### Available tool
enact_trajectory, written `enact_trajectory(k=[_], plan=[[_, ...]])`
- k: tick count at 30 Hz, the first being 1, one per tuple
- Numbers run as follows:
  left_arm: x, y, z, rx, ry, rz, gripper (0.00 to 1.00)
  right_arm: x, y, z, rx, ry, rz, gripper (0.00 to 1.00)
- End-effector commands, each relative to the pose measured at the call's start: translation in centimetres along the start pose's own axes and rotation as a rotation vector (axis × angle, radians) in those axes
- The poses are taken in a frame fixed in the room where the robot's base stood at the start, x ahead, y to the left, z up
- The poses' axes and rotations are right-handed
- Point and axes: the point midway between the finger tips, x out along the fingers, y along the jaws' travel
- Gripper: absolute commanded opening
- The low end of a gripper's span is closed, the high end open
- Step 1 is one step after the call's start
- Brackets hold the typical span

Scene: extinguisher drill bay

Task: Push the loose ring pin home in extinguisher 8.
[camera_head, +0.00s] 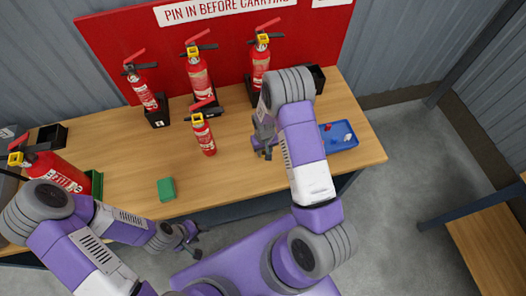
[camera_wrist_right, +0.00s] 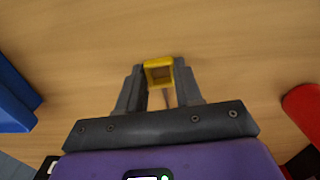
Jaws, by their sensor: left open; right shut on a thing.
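My right gripper (camera_head: 265,152) is low over the table, left of the blue tray. In the right wrist view it is shut on a yellow ring pin (camera_wrist_right: 158,72), with a thin rod showing between the fingers. A red extinguisher (camera_head: 203,135) with a yellow part near its top stands on the open table, left of the gripper. Red extinguishers stand in black holders at the back: left (camera_head: 146,95), middle (camera_head: 199,75) and right (camera_head: 260,65). I cannot read which is number 8. My left gripper (camera_head: 188,241) is open and empty by the table's front edge.
A blue tray (camera_head: 338,147) with small items lies at right; its edge shows in the right wrist view. A larger extinguisher (camera_head: 58,172) is at far left near a green bin (camera_head: 96,184). A green block (camera_head: 166,188) lies near the front. The table (camera_head: 235,165) between is clear.

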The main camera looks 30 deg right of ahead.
Motion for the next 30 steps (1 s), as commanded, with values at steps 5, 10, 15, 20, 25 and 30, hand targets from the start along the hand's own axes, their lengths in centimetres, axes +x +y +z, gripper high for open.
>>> enact_trajectory(k=[5,10,15,20,25,30], plan=[[-0.2,0.1,0.0,0.000,0.000,0.000,0.43,-0.3,0.0,0.0,0.000,0.000,0.000,0.00],[-0.7,0.3,0.0,0.000,0.000,0.000,0.43,-1.2,0.0,0.0,0.000,0.000,0.000,0.00],[-1.2,0.4,0.1,0.000,0.000,0.000,0.43,-2.1,0.0,0.0,0.000,0.000,0.000,0.00],[-1.6,0.6,0.1,0.000,0.000,0.000,0.43,-2.9,0.0,0.0,0.000,0.001,0.000,0.00],[-1.7,0.6,0.1,0.000,0.000,0.000,0.43,-3.1,0.0,0.0,0.000,0.000,0.000,0.00],[-1.6,0.6,0.1,0.000,0.000,0.000,0.43,-3.0,0.0,0.0,0.000,0.000,0.000,0.00]])
